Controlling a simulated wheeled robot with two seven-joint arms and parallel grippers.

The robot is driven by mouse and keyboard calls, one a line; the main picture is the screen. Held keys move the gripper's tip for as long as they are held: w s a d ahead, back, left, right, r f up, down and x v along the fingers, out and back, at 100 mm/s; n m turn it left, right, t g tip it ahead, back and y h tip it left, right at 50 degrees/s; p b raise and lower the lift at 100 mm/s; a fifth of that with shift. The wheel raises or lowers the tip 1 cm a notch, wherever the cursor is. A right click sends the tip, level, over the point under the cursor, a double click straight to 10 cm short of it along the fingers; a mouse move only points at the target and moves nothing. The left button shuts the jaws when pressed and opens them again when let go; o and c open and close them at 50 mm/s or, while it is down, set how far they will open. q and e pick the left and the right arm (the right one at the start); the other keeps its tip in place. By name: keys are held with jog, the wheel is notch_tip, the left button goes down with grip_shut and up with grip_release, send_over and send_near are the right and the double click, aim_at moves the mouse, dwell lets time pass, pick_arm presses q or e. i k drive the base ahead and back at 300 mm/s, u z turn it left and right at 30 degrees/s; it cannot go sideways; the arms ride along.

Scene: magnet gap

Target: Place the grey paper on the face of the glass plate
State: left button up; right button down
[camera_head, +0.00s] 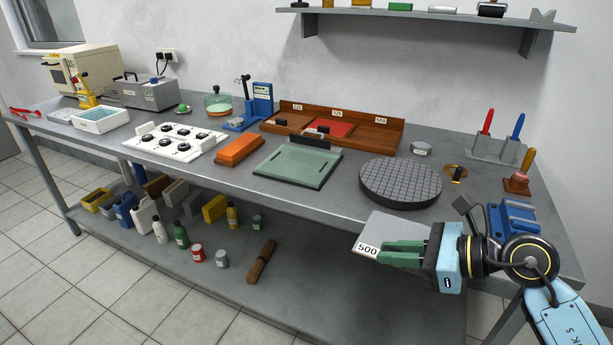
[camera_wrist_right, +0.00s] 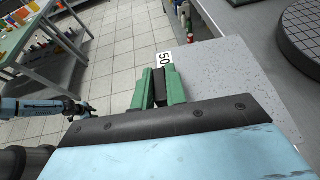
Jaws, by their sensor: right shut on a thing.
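The grey paper (camera_head: 392,226) is a flat sheet with a white label reading 500. My right gripper (camera_head: 385,249) is shut on its edge by the label and holds it off the front edge of the bench. In the right wrist view the speckled sheet (camera_wrist_right: 235,85) extends right from the green fingers of the gripper (camera_wrist_right: 158,88). The glass plate (camera_head: 300,168) is a greenish slab lying flat on the bench, left of the paper and apart from it. A dark block (camera_head: 309,142) stands at its back edge. My left gripper is not in the head view.
A round dark grooved disc (camera_head: 401,181) lies on the bench between the plate and my right arm. An orange block (camera_head: 239,149) is left of the plate. A wooden tray (camera_head: 386,137) with labelled bays stands behind. The front strip of bench is clear.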

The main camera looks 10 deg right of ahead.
aim_at(298, 162)
jog(key=k, duration=0.9)
jog(key=u, duration=0.85)
jog(key=i, duration=1.15)
jog(key=z, duration=0.4)
jog(key=i, duration=0.85)
jog(key=z, duration=0.85)
